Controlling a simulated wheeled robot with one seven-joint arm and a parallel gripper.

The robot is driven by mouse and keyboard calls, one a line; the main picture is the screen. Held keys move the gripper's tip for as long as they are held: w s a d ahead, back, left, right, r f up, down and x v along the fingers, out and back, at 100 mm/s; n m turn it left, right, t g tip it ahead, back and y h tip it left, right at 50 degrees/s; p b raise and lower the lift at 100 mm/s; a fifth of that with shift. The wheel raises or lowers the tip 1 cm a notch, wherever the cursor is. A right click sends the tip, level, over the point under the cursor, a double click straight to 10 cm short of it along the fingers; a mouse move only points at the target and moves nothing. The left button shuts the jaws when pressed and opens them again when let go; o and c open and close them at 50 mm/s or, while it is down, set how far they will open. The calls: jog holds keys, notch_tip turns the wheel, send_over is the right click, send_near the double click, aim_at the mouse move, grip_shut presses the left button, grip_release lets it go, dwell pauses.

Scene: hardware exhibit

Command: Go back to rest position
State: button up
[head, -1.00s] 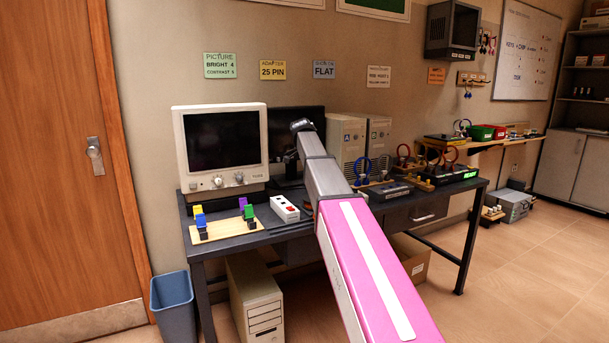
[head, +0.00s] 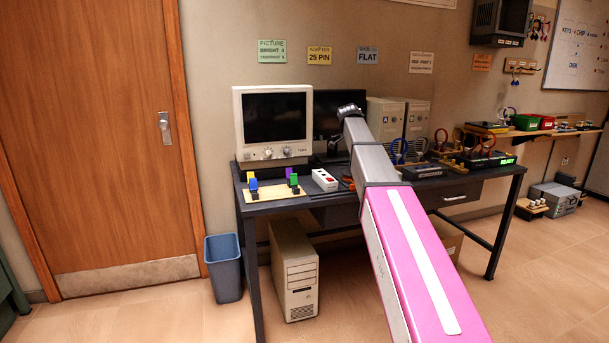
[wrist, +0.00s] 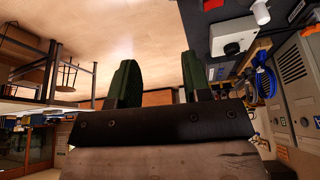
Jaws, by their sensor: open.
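My arm stretches forward over the dark desk (head: 290,206) in the head view, its pink and grey links crossing the picture. My gripper is mostly hidden at the far end of the arm there. In the wrist view my gripper (wrist: 157,82) shows two green fingers standing apart, with nothing between them. The wrist picture is turned, with the floor beyond the fingers and the desk items at the right.
On the desk stand a CRT monitor (head: 273,126), computer cases (head: 384,119), a board with coloured blocks (head: 272,189) and a white box with red buttons (head: 325,180). A blue bin (head: 223,267) and a PC tower (head: 294,270) are on the floor.

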jog(key=s+a+f+n+y, duration=0.1)
jog(key=s+f+n, duration=0.45)
jog(key=f, duration=0.75)
jog(key=s+a+f+n+y, duration=0.1)
jog(key=s+f+n, duration=0.2)
jog(key=s+f, duration=0.8)
jog(key=s+a+f+n+y, duration=0.1)
jog(key=s+f+n, duration=0.6)
jog(key=s+f, duration=0.9)
jog(key=shift+s+a+f+n+g+y, duration=0.3)
jog(key=shift+s+a+f+n+y, duration=0.1)
jog(key=shift+y, duration=0.3)
